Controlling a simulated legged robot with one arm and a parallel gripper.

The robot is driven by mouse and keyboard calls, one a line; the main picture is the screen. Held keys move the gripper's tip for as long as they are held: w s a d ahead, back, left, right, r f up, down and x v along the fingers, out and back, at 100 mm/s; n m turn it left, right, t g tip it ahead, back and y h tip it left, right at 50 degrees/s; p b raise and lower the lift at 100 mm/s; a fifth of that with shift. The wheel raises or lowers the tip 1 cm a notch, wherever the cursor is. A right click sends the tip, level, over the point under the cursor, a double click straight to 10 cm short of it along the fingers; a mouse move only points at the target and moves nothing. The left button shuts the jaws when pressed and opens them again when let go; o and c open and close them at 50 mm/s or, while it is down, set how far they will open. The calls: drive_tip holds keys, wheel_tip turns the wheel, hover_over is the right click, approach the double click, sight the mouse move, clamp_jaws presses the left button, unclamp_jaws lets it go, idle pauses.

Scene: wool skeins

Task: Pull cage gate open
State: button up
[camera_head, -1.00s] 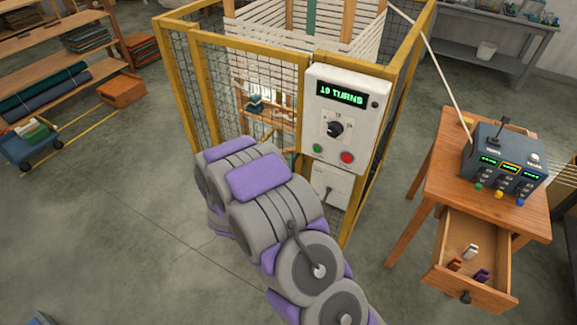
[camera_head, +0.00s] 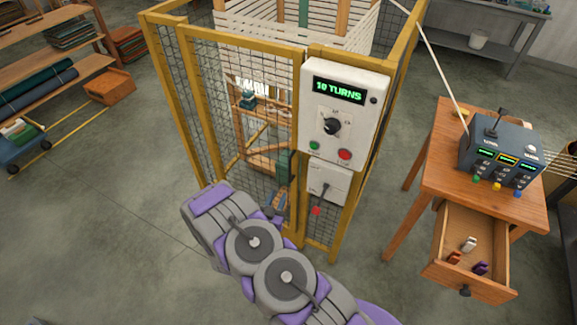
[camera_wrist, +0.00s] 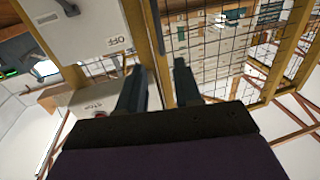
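The cage gate (camera_head: 240,42) is a yellow-framed wire mesh panel on the front of the cage, left of the control box. It looks in line with the cage front; I cannot tell whether it is latched. I see no contact with the post.
A white control box (camera_head: 343,110) reading "10 TURNS" and a smaller switch box (camera_head: 325,184) are mounted right of the gate. A wooden table (camera_head: 440,165) with an open drawer (camera_head: 468,262) stands at right.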

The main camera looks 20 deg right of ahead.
sight(289, 167)
drive_tip(key=b+x, duration=0.3)
drive_tip(key=x, duration=1.3)
drive_tip(key=shift+c, duration=0.4)
clamp_jaws()
